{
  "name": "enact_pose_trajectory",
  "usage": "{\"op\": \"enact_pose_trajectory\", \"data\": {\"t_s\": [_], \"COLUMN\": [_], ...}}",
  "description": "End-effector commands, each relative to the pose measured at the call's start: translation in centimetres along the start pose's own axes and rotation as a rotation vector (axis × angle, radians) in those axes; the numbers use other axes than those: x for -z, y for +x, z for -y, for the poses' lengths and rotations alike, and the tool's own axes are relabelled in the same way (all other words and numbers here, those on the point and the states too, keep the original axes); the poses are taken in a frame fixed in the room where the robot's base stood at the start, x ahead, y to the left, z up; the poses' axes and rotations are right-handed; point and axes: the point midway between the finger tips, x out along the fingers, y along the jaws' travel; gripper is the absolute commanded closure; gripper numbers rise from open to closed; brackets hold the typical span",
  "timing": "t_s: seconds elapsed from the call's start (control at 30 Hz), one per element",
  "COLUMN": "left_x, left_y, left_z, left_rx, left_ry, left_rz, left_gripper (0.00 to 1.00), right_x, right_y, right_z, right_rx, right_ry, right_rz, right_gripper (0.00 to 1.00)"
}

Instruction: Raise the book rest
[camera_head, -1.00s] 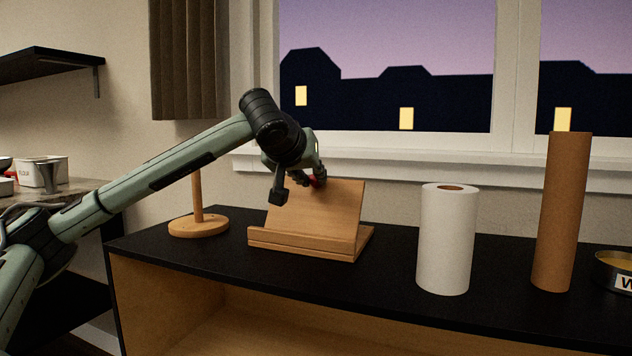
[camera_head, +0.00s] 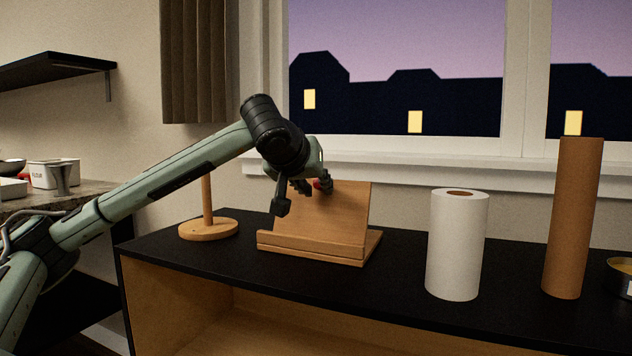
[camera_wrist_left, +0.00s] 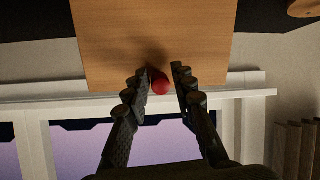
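The wooden book rest (camera_head: 348,215) stands on the black top of the cabinet, its panel leaning back above a ledged base. The panel fills the upper part of the left wrist view (camera_wrist_left: 150,40). A red knob (camera_wrist_left: 160,84) is at the panel's upper edge, and a bit of red shows in the head view. My left gripper (camera_wrist_left: 157,78) is open, with its two fingers on either side of the knob and a small gap visible. In the head view my left gripper (camera_head: 311,187) is at the panel's upper edge. My right gripper is not in view.
A wooden stand with a round base (camera_head: 208,229) is left of the book rest. A white paper roll (camera_head: 456,250), a tall brown cylinder (camera_head: 573,220) and a tin (camera_head: 620,278) are to the right. The window sill (camera_head: 440,178) runs behind. Cabinet top is clear between book rest and roll.

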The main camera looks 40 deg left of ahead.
Motion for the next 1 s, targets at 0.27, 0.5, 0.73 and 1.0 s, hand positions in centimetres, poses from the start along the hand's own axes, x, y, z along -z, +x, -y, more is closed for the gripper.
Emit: {"op": "enact_pose_trajectory", "data": {"t_s": [0.27, 0.5, 0.73, 1.0], "left_x": [0.1, 0.3, 0.3, 0.2], "left_y": [0.0, -0.8, -5.0, -10.2], "left_z": [0.1, 0.0, 0.0, 0.0], "left_rx": [0.001, -0.002, -0.002, -0.001], "left_ry": [-0.002, -0.003, -0.002, -0.002], "left_rz": [-0.003, -0.008, -0.01, -0.007], "left_gripper": [0.59, 0.59, 0.59, 0.59], "right_x": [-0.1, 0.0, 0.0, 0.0], "right_y": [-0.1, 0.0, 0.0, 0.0], "right_z": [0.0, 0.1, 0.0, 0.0], "right_rx": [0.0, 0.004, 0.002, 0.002], "right_ry": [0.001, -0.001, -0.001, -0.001], "right_rz": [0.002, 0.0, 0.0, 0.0], "right_gripper": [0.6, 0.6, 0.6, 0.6]}}
